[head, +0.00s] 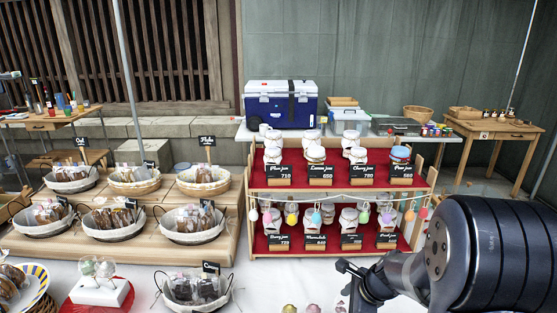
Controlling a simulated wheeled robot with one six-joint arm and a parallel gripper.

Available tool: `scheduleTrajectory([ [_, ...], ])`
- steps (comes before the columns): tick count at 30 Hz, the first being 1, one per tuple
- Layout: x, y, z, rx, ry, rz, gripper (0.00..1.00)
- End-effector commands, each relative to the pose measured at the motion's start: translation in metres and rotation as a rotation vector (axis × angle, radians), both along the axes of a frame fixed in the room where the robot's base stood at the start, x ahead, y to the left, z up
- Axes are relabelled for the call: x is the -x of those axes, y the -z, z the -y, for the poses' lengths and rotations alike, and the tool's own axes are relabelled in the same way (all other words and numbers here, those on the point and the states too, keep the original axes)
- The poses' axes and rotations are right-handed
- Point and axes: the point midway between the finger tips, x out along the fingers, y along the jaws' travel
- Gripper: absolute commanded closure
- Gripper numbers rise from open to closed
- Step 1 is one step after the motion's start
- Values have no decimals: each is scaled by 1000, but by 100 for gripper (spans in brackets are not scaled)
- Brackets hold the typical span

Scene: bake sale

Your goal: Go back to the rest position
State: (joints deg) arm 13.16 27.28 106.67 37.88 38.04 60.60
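My arm comes in at the lower right of the head view. A thick dark link and a grey joint lead to dark parts at its end, which look like my gripper (354,278). This end is over the front of the white-covered table (262,277), in front of the jam rack. The fingers are small, dark and partly hidden by the arm, so I cannot tell whether they are open or shut. No held object can be made out.
A red-lined rack (338,212) holds jam jars close beyond my arm. A wooden stand (100,247) with several lined baskets is at left. A cake-pop stand (99,290) and a basket (188,300) are in front. A blue cooler (281,106) is behind the rack.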

Motion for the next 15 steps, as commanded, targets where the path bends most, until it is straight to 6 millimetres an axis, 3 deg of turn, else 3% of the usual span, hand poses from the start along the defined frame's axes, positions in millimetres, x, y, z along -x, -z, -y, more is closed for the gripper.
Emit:
scheduleTrajectory([
  [9,19,-58,20,1,3,3,37],
  [15,6,-12,4,-1,-3,-6,37],
])
